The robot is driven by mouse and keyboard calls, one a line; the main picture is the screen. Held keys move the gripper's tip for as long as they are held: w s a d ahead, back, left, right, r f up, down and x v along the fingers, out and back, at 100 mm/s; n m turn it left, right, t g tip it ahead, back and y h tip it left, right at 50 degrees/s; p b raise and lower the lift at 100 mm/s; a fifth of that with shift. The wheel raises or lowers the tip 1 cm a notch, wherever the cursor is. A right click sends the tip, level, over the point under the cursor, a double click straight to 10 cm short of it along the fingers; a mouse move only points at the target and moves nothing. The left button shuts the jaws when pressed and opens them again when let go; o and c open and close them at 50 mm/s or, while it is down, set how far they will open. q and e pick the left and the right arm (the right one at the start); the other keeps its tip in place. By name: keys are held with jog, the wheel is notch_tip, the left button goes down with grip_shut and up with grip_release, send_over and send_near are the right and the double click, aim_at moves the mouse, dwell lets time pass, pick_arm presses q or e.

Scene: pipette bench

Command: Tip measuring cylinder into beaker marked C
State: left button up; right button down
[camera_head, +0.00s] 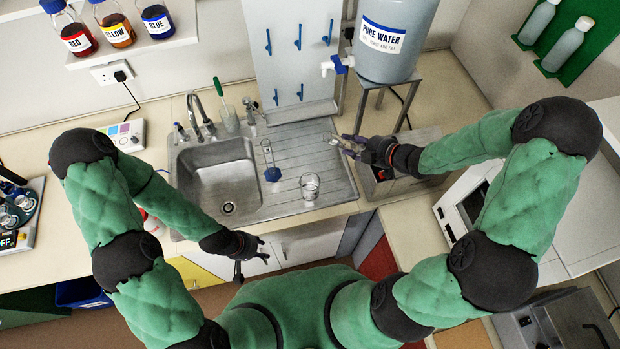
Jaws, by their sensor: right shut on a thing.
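A slim clear cylinder with a blue base (272,174), which looks like the measuring cylinder, stands on the ribbed draining board right of the sink bowl. A clear glass beaker (310,187) stands on the board to its right and nearer me; no letter is readable on it. My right gripper (347,146) is over the board's right edge, behind and right of the beaker. It is shut on a small, pale, clear thing (335,141), too small to identify. My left gripper (250,266) is open and empty, in front of the counter's front edge, below the sink.
The steel sink (215,170) with its taps lies left of the draining board (330,190). A pure water tank (393,40) on a stand is behind my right gripper. A green brush stands in a glass (229,120) behind the sink. Several labelled bottles sit on the upper left shelf.

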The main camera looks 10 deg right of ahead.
aim_at(357, 152)
jog(key=shift+a+f+m+y, duration=0.35)
jog(key=shift+f+m+y, duration=0.25)
jog(key=shift+f+y, duration=0.1)
jog(key=shift+w+r+y, duration=0.1)
jog(key=shift+r+y, duration=0.05)
jog(key=shift+y, duration=0.25)
jog(key=shift+d+m+t, duration=0.1)
jog(key=shift+m+t, duration=0.2)
jog(key=shift+m, duration=0.1)
jog(key=shift+m+y+b, duration=0.5)
jog(key=shift+y, duration=0.3)
notch_tip(357, 152, down, 2)
jog(key=shift+w+f+m+t+y+b, duration=0.15)
jog(key=shift+m+t+y+b, duration=0.4)
jog(key=shift+b, duration=0.7)
jog(key=shift+a+f+m+t+y+b, duration=0.2)
jog(key=shift+f+m+y+b, duration=0.15)
jog(key=shift+b, duration=0.35)
jog(key=shift+a+f+m+t+y+b, duration=0.1)
jog(key=shift+f+m+t+y+b, duration=0.15)
jog(key=shift+f+b, duration=0.35)
jog(key=shift+r, duration=0.2)
